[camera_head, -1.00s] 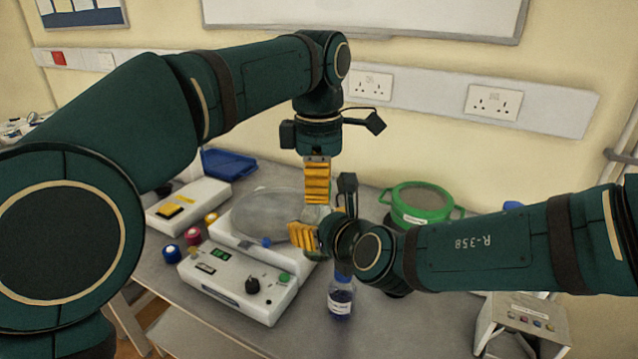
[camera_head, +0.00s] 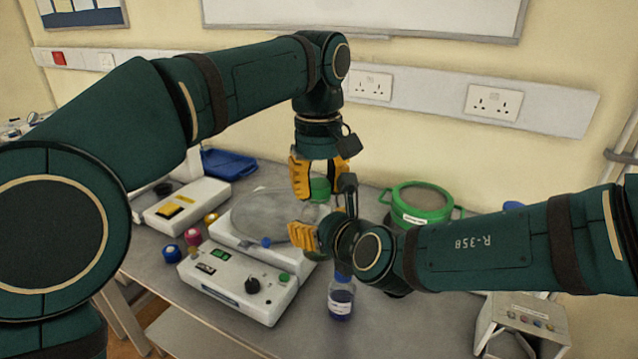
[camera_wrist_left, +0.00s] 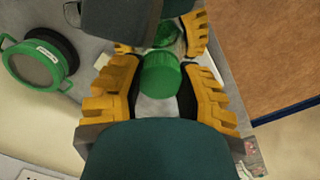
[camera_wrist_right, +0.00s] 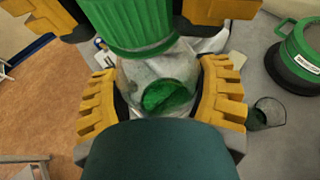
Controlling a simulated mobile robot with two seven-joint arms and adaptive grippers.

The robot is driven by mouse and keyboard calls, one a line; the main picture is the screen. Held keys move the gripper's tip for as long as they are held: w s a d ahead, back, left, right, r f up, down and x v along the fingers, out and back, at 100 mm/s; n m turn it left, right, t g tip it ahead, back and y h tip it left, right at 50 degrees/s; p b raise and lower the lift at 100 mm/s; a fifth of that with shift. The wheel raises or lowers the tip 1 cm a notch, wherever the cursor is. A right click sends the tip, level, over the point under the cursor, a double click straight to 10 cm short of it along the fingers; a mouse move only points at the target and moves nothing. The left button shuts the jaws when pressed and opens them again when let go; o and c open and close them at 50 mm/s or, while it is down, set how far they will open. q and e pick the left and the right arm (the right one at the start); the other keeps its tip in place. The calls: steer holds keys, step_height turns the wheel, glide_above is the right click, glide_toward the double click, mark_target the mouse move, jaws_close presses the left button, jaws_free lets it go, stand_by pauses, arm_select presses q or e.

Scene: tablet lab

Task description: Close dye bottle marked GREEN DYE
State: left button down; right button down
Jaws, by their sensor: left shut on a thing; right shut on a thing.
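My left gripper (camera_head: 318,182) points down and is shut on a ribbed green cap (camera_head: 320,189). The cap shows between its yellow fingers in the left wrist view (camera_wrist_left: 160,76). My right gripper (camera_wrist_right: 165,98) comes in from the right and is shut on a clear bottle (camera_wrist_right: 140,72) with green dye (camera_wrist_right: 168,96) inside. The green cap (camera_wrist_right: 135,22) shows over the bottle's top in the right wrist view. I cannot tell whether cap and bottle touch, and the bottle's label is not readable. In the head view the right gripper largely hides the bottle.
A white instrument (camera_head: 240,285) with knobs stands below the grippers. A blue dye bottle (camera_head: 341,300) stands right of it. A green-rimmed round container (camera_head: 420,200) is behind my right arm. Small coloured caps (camera_head: 192,237) lie left. A box (camera_head: 525,320) stands front right.

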arm_select(q)
steer(key=m, duration=0.9)
steer(key=c, duration=0.7)
jaws_free()
steer(key=shift+o, duration=0.2)
